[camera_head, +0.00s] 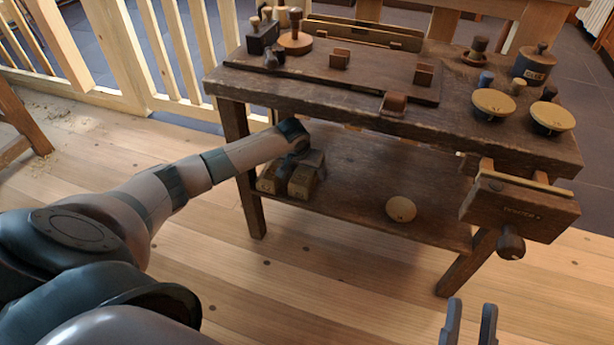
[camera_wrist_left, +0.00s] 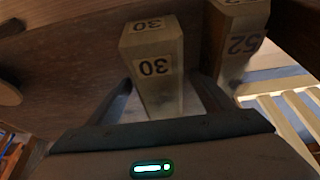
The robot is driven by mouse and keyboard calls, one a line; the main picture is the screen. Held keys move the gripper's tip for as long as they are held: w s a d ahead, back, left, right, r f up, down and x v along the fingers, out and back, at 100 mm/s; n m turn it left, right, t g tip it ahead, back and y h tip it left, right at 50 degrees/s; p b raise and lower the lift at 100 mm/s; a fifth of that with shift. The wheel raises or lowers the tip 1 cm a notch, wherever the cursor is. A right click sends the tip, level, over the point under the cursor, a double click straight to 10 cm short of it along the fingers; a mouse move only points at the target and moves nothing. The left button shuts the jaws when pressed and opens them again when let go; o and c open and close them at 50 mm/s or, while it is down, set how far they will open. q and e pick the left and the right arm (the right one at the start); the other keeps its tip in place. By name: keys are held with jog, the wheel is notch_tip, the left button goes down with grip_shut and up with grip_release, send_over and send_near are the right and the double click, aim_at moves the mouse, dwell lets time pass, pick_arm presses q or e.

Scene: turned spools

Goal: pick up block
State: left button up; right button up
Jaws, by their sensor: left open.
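Two wooden blocks stand side by side on the lower shelf of the workbench. The block marked 30 (camera_wrist_left: 152,66) is the right one in the head view (camera_head: 302,186). The block marked 52 (camera_wrist_left: 238,45) is the left one in the head view (camera_head: 269,180). My left gripper (camera_head: 301,160) reaches in under the bench top; in the wrist view its open fingers (camera_wrist_left: 165,95) lie on either side of block 30, with no clear contact. The finger on the 52 side is between the two blocks. My right gripper (camera_head: 470,322) is open and empty at the lower right.
The bench top (camera_head: 330,112) overhangs the shelf (camera_head: 350,200) and carries spools, small blocks and lidded pots. A round wooden disc (camera_head: 401,208) lies on the shelf to the right. A vise (camera_head: 518,210) juts from the bench's right end. The shelf between blocks and disc is clear.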

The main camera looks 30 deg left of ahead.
pick_arm(q)
jog(key=shift+b+x, duration=0.3)
jog(key=shift+x, duration=0.95)
pick_arm(e)
jog(key=shift+d+r+t, duration=0.25)
jog(key=shift+r+t, duration=0.15)
jog(key=shift+r, duration=0.15)
jog(key=shift+d+r+t, duration=0.2)
jog(key=shift+r+t, duration=0.2)
jog(key=shift+r, duration=0.1)
pick_arm(q)
jog(key=c, duration=1.4)
jog(key=shift+r, duration=0.15)
